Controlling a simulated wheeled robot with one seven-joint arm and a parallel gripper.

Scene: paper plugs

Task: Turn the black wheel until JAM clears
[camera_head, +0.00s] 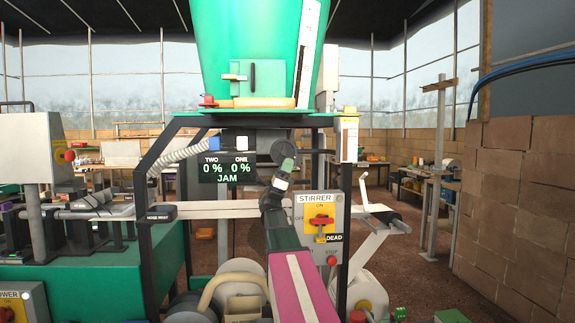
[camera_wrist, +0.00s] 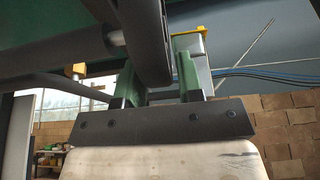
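The black wheel (camera_head: 284,149) stands on the machine under the green hopper, right of the display (camera_head: 227,168), which reads JAM with TWO and ONE both at 0%. My gripper (camera_head: 287,164) is raised in front of the wheel and hides its lower part. In the wrist view, the wheel's dark rim (camera_wrist: 151,40) comes down close to the gripper's two green fingers (camera_wrist: 157,80). The fingers stand apart, one on either side of the rim's lower end. I cannot tell whether either finger touches it.
A STIRRER box (camera_head: 319,222) with a red switch stands just right of my arm. A black frame post (camera_head: 345,235) and a white-topped stand (camera_head: 380,212) are farther right. A pale corrugated hose (camera_head: 178,153) hangs at the left.

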